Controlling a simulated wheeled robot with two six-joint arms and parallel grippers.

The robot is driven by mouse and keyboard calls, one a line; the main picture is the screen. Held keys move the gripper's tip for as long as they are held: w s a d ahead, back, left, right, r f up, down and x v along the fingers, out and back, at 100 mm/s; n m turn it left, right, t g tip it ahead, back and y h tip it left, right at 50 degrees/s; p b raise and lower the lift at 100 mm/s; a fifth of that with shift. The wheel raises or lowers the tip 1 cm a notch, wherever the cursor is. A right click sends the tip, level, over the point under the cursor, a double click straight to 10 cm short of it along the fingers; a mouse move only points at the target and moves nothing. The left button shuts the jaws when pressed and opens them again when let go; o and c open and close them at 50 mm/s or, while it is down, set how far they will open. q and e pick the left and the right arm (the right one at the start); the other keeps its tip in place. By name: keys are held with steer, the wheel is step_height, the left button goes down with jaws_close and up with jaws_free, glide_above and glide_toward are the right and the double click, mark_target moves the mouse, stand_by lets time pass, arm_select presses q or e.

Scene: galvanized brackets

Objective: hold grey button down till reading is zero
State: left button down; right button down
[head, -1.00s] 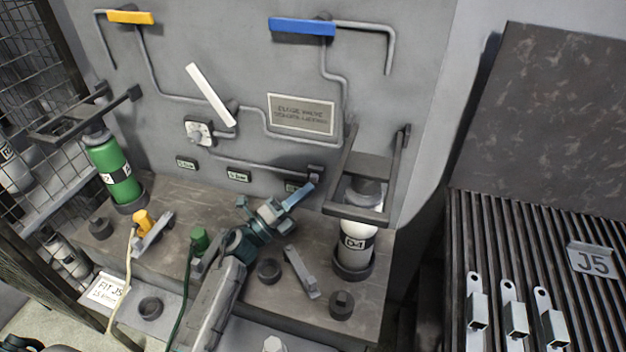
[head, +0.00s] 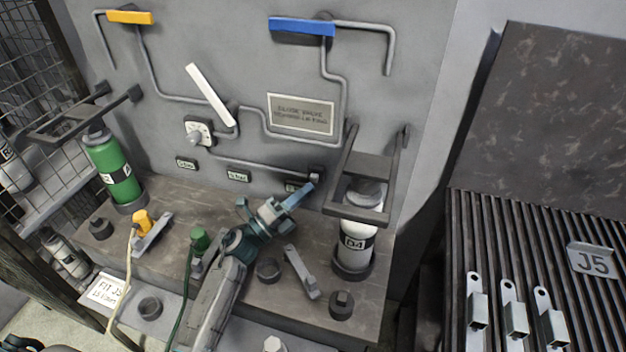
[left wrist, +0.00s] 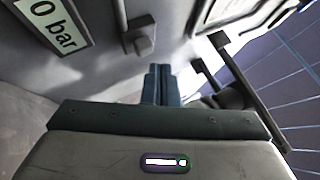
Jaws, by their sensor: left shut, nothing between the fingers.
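The grey button (head: 316,174) sits on the grey wall panel, at the right end of the lowest pipe. It also shows in the left wrist view (left wrist: 141,42) as a small grey block just beyond my fingertips. My left gripper (head: 304,190) is shut and empty, its blue-grey fingers pointing up at the panel beside the button. In the left wrist view the fingertips (left wrist: 159,70) lie close below the button; I cannot tell if they touch it. A reading plate (left wrist: 52,24) left of the button says "0 bar"; in the head view this plate (head: 292,187) is partly hidden by my gripper.
A white cylinder (head: 356,240) under a dark bracket stands close right of my gripper. A green cylinder (head: 113,172) stands at left. Two more plates (head: 187,164) (head: 238,175) are on the panel. Loose parts lie on the brown bench (head: 180,205). Metal brackets (head: 515,315) lie at right.

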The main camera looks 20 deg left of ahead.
arm_select(q)
steer(key=shift+w, duration=0.1)
steer(key=shift+w, duration=0.35)
stand_by(0.4)
steer(key=shift+w, duration=0.45)
stand_by(0.5)
stand_by(0.7)
steer(key=shift+s, duration=0.9)
